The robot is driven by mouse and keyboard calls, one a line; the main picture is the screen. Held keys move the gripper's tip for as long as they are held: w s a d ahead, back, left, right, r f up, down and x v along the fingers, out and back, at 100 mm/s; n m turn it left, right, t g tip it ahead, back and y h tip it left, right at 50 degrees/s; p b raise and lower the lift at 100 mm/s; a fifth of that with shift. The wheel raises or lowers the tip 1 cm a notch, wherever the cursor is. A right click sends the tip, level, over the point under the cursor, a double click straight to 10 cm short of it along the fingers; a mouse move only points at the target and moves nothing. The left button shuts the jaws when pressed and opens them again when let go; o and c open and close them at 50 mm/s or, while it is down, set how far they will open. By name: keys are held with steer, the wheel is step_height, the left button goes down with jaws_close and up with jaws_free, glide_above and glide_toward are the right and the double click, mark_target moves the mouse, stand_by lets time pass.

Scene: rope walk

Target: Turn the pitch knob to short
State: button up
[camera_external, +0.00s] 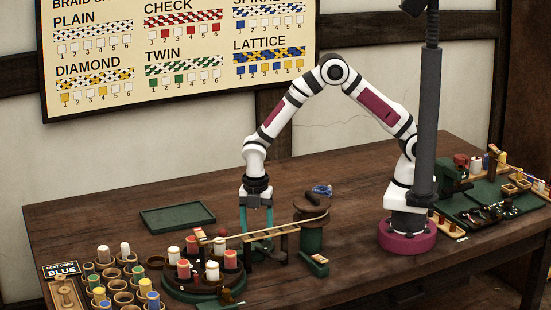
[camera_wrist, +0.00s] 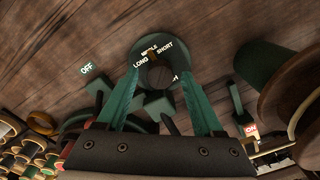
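The pitch knob (camera_wrist: 158,72) is a dark round dial in the wrist view, with LONG, MIDDLE and SHORT lettered in white around its far side. A small brown mark on it sits by the MIDDLE lettering. My gripper (camera_wrist: 161,68) is open, its two green fingers spread on either side of the dial's middle. I cannot tell whether they touch the knob. In the external view my gripper (camera_external: 257,234) points straight down over the table behind a wooden rail. The knob cannot be made out there.
A round green carrier with several bobbins (camera_external: 205,290) stands left of my gripper. A wooden-topped green drum (camera_external: 311,238) stands close on its right. A rail (camera_external: 285,229) runs in front. A flat green tray (camera_external: 177,217) lies behind left. The table behind my gripper is clear.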

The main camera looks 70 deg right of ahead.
jaws_close()
steer(key=shift+m, duration=0.3)
steer(key=m, duration=0.3)
steer(key=shift+m, duration=2.5)
steer(key=shift+o, duration=0.8)
jaws_free()
